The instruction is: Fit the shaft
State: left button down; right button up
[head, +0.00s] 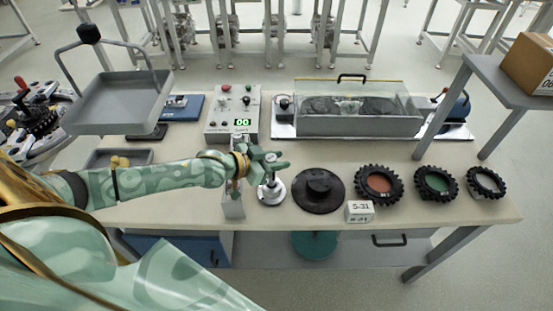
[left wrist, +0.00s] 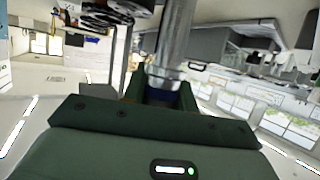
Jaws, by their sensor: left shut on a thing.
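My left gripper (head: 272,164) reaches in from the left over the workbench and is shut. In the left wrist view a smooth metal shaft (left wrist: 175,45) stands between the green fingers (left wrist: 162,92). In the head view only a small silver part of the shaft (head: 270,157) shows at the fingers. A round silver base with a short post (head: 271,193) sits on the bench directly below the gripper. I cannot tell whether the shaft touches it. A grey upright block (head: 233,204) stands just left of that base. My right gripper is not in view.
A black disc (head: 318,204) and several toothed rings (head: 378,184) lie to the right, behind a small label block (head: 360,211). A control box (head: 232,117) and a clear-covered case (head: 345,122) stand behind. A grey tray with a handle (head: 115,105) is at left.

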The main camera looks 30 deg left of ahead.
pick_arm(q)
jog(key=shift+f+b, duration=0.45)
jog(key=shift+f, duration=0.2)
jog(key=c, duration=1)
grip_release()
jog(key=p+v, duration=0.5)
jog(key=v, duration=1.1)
jog(key=shift+s+r, duration=0.1)
jog(key=shift+s, duration=0.1)
